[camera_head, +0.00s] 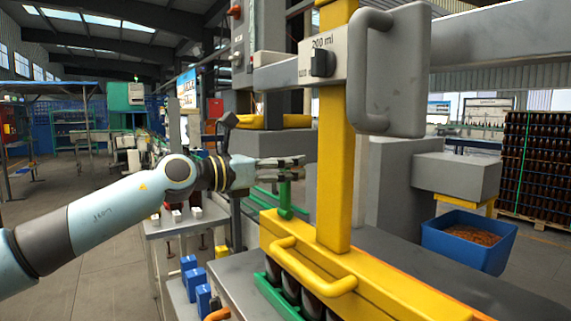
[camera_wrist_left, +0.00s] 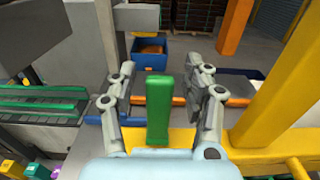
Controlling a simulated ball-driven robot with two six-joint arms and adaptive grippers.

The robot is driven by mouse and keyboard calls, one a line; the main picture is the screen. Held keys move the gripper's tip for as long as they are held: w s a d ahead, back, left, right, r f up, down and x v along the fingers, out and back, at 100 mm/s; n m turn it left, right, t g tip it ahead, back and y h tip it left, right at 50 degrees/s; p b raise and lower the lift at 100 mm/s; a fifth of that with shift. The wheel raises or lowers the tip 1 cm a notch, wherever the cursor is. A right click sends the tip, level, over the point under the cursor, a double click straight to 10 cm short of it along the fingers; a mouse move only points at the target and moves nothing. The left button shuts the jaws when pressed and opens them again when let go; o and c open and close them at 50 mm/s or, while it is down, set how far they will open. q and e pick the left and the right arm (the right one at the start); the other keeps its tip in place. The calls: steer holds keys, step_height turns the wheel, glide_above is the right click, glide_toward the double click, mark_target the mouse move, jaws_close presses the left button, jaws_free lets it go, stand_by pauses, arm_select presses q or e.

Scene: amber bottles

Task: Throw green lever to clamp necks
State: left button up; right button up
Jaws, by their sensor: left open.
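The green lever (camera_head: 285,196) stands upright at the left end of the yellow clamp beam (camera_head: 320,262). My left gripper (camera_head: 298,168) reaches in from the left at the lever's top. In the left wrist view, the lever (camera_wrist_left: 160,108) stands between the two open fingers of the gripper (camera_wrist_left: 162,85), with a gap on each side. The fingers do not visibly touch it. Dark amber bottles (camera_head: 291,287) stand under the beam, their necks hidden by it. My right gripper is not in view.
A yellow column (camera_head: 333,170) rises from the beam, with a grey handled box (camera_head: 396,70) above. A yellow handle (camera_head: 312,270) sticks out in front. A blue bin (camera_head: 468,243) stands on the floor at right. Blue blocks (camera_head: 196,280) sit at lower left.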

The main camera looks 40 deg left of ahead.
arm_select(q)
steer(key=shift+c, duration=0.3)
jaws_close()
stand_by(0.3)
